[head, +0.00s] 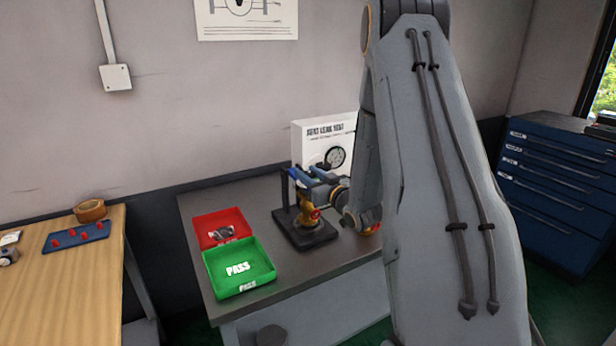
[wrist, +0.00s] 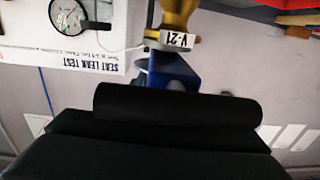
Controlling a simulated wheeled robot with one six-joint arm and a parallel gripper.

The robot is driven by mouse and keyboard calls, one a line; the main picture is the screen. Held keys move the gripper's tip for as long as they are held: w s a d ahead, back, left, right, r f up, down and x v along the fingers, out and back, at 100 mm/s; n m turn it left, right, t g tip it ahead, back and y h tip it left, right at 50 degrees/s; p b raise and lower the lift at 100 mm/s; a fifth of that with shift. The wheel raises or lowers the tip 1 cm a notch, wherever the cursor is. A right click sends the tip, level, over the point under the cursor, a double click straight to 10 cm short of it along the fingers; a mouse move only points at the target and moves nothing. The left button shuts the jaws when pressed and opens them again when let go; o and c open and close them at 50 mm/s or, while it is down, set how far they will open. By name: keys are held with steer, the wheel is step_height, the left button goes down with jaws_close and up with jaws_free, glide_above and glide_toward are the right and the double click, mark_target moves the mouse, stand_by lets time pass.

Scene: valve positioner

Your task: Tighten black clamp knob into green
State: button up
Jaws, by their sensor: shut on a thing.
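A yellow-brass valve (head: 305,212) sits in a black stand (head: 308,237) on the grey bench. In the wrist view the valve (wrist: 178,18) shows at the top with a white V-21 tag, and a blue part (wrist: 168,72) below it. A rounded black shape, which looks like the black clamp knob (wrist: 178,108), fills the wrist view's middle. My gripper (head: 322,190) is at the upper part of the stand, shut, apparently on this knob. Its fingertips and the knob's far side are hidden. No green mark for the knob is visible.
A green PASS tray (head: 238,286) and a red tray (head: 217,220) stand left of the stand. A white seat leak test panel (head: 308,142) with a gauge stands close behind. A wooden table (head: 60,290) is at left and a blue drawer cabinet (head: 555,185) at right.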

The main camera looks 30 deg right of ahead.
steer(key=shift+m+h+b, duration=0.7)
steer(key=shift+m+h, duration=0.6)
steer(key=shift+h, duration=1.1)
steer(key=o, duration=1.1)
steer(key=shift+c, duration=0.2)
steer(key=s, duration=0.2)
steer(key=s+a+b, duration=0.1)
steer(key=s, duration=0.2)
steer(key=s+b, duration=0.1)
steer(key=s, duration=0.1)
steer(key=shift+s+a, duration=0.2)
steer(key=shift+s, duration=0.15)
steer(key=shift+a, duration=0.1)
